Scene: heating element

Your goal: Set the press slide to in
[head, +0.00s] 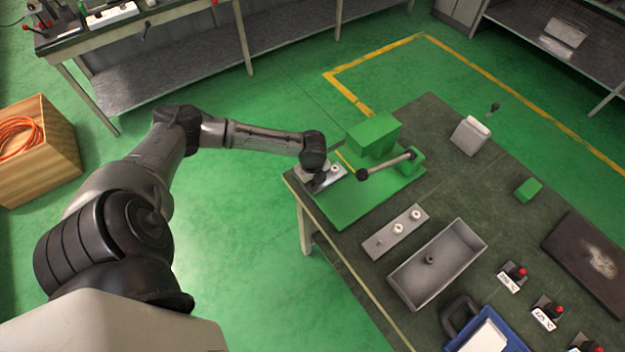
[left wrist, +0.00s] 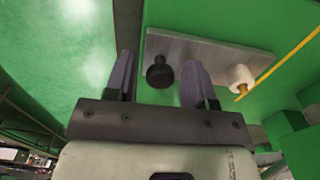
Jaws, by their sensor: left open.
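The green press (head: 374,135) stands on a green base plate (head: 358,200) at the near left corner of the table. A grey metal slide plate (head: 336,178) lies at the left end of this base; it shows more fully in the left wrist view (left wrist: 205,52). It carries a black knob (left wrist: 160,72) and a white piece (left wrist: 238,77) on a brass-coloured stem. My left gripper (head: 318,184) is over the knob end of the plate. In the left wrist view its open fingers (left wrist: 160,80) are on either side of the knob, with visible gaps. My right gripper is not in view.
The press lever (head: 388,167) reaches out just right of my left gripper. A grey plate with white pieces (head: 379,243), a grey tray (head: 406,283) and small switch boxes (head: 511,281) lie further right. Floor is clear left of the table.

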